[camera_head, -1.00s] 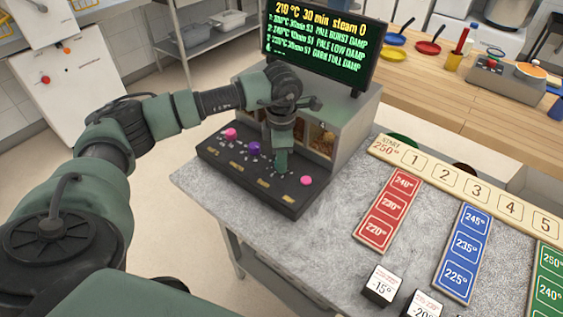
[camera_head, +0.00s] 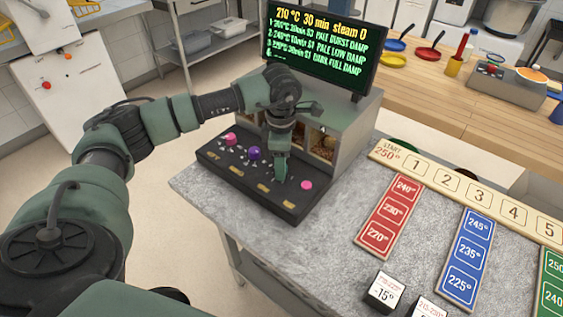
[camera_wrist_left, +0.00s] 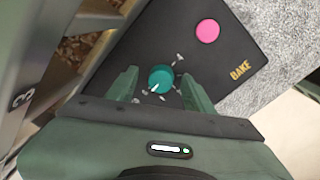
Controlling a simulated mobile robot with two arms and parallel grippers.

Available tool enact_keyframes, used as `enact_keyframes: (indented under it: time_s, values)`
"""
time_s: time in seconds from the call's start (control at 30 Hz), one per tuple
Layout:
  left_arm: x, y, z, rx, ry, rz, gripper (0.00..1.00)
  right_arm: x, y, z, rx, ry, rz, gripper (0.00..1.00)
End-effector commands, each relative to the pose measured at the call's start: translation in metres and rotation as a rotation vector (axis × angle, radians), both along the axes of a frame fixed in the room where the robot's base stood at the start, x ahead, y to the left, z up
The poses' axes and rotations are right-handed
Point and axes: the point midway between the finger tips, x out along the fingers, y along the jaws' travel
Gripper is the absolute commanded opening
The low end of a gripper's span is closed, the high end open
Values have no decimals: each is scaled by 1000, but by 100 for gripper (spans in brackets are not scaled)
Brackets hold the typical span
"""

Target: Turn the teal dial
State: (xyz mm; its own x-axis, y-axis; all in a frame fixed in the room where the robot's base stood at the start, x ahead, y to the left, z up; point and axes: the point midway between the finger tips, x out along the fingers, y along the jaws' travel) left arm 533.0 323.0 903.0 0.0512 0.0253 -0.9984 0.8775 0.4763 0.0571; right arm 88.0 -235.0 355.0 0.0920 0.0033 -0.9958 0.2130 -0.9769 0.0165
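The teal dial (camera_wrist_left: 161,79) is a round knob with a white pointer line on the black panel, seen in the left wrist view. My left gripper (camera_wrist_left: 160,84) is open, with one finger on each side of the dial and small gaps between fingers and dial. In the head view my left gripper (camera_head: 281,180) points down at the panel and hides the dial. My right gripper is not in view.
The black control panel (camera_head: 222,163) also carries a pink knob (camera_head: 230,139), a purple knob (camera_head: 254,153) and a pink button (camera_head: 306,185). The lit screen (camera_head: 322,48) stands above the oven. Red cards (camera_head: 388,217) and a white-topped block (camera_head: 384,291) lie on the counter, right of the panel.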

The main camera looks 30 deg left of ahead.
Motion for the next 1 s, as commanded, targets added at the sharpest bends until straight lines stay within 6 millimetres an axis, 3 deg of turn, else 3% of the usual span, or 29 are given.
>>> enact_keyframes:
  time_s: [0.3, 0.7, 1.0]
  values:
    - [-1, -1, 2, -1, 3, 0, 52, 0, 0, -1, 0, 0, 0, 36]
    - [-3, -2, 63, 0, 0, 1, 52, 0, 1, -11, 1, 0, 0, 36]
    - [-5, -2, 77, -1, 3, 0, 52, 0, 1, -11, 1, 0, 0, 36]
